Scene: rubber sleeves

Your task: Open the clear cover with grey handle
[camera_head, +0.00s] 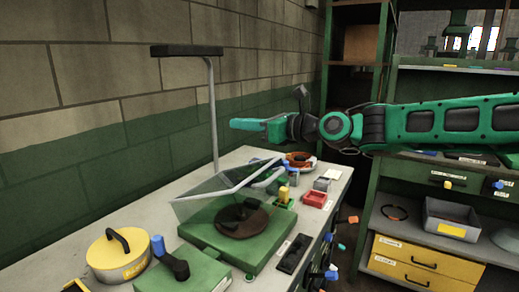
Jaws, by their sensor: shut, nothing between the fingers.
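The clear cover (204,197) sits tilted over a green base (200,231) on the bench. Its grey bar (238,188) runs along the edge nearest me. I cannot tell how far it is raised from the base. A brown disc with a dark knob (240,218) shows under and in front of the cover. My gripper (236,124) is above and behind the cover, apart from it, pointing left. Its fingers look shut and empty.
A lamp (214,110) with a dark head stands behind the cover. Small red, yellow and white boxes are right of the cover. A shelf (425,195) stands at right.

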